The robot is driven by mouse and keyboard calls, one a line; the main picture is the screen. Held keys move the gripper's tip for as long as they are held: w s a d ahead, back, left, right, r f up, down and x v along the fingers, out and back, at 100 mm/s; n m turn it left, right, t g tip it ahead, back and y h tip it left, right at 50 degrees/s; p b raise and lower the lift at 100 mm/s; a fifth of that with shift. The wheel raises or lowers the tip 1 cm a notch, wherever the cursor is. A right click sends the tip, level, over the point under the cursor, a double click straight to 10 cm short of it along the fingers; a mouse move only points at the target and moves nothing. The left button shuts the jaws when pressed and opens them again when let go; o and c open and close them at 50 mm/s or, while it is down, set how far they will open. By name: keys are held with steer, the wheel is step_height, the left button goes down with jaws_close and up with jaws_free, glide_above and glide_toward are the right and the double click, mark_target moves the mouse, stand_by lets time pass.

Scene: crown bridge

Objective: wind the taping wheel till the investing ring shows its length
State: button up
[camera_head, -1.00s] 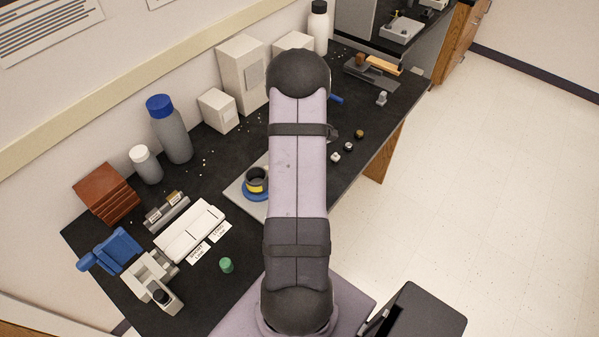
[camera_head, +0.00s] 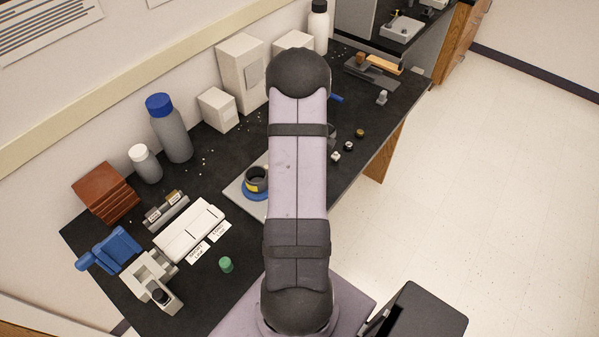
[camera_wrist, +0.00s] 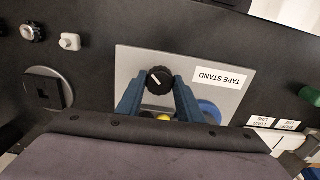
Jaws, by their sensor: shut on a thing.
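The taping wheel shows in the wrist view as a round black knob (camera_wrist: 160,80) with a white mark slanting across its face. It is at the edge of a grey plate (camera_wrist: 232,97) labelled "TAPE STAND". My gripper (camera_wrist: 159,87) has its blue fingers closed on either side of the knob. In the head view, the dark investing ring (camera_head: 257,177) stands upright on a blue disc (camera_head: 254,195), with yellow showing at its front. In the wrist view, only part of the blue disc (camera_wrist: 209,110) shows beside a finger. My arm hides the gripper in the head view. I cannot read a length.
Two cards (camera_head: 209,243) lie by a white block (camera_head: 190,231), with a green cap (camera_head: 226,264) nearby. Bottles (camera_head: 170,130) and white boxes (camera_head: 217,110) line the wall. Small pieces (camera_head: 348,146) sit right of my arm, near the bench edge.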

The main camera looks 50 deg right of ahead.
steer(key=m, duration=0.4)
steer(key=shift+m, duration=0.3)
steer(key=m, duration=0.3)
steer(key=shift+m+b, duration=0.3)
steer(key=m, duration=0.4)
steer(key=shift+m, duration=0.3)
steer(key=m, duration=0.4)
steer(key=o, duration=1.1)
steer(key=shift+c, duration=0.2)
steer(key=shift+r, duration=0.1)
